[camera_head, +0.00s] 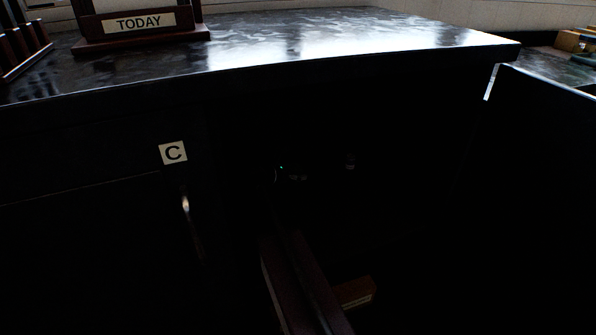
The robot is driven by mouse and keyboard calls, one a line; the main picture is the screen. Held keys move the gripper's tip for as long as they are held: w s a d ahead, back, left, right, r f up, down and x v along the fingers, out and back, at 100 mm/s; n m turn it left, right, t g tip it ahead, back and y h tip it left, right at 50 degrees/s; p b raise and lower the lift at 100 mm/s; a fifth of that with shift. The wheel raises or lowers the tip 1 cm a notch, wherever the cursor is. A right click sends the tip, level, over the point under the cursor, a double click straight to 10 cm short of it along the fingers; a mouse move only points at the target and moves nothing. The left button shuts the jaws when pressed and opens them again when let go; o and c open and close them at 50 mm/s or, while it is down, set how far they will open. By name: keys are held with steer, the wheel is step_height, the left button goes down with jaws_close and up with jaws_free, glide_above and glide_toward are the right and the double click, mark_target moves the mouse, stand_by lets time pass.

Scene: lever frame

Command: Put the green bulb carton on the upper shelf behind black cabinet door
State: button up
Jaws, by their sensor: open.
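An open black door (545,125) stands at the right, swung out from the cabinet. The cabinet interior (400,200) behind it is almost wholly dark, and no shelf edge can be told for sure. I cannot make out the green bulb carton. A tiny green glint (281,167) and small pale glints (350,160) show in the dark, but I cannot tell what they belong to. I cannot make out my gripper.
Dark reddish bars (290,280) and a brown block (355,292) show low in the middle. The glossy countertop (300,45) holds a "TODAY" stand (140,35); its middle is clear.

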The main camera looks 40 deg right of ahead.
steer(key=shift+p+v, duration=1)
steer(key=shift+v, duration=2.1)
steer(key=shift+r, duration=0.15)
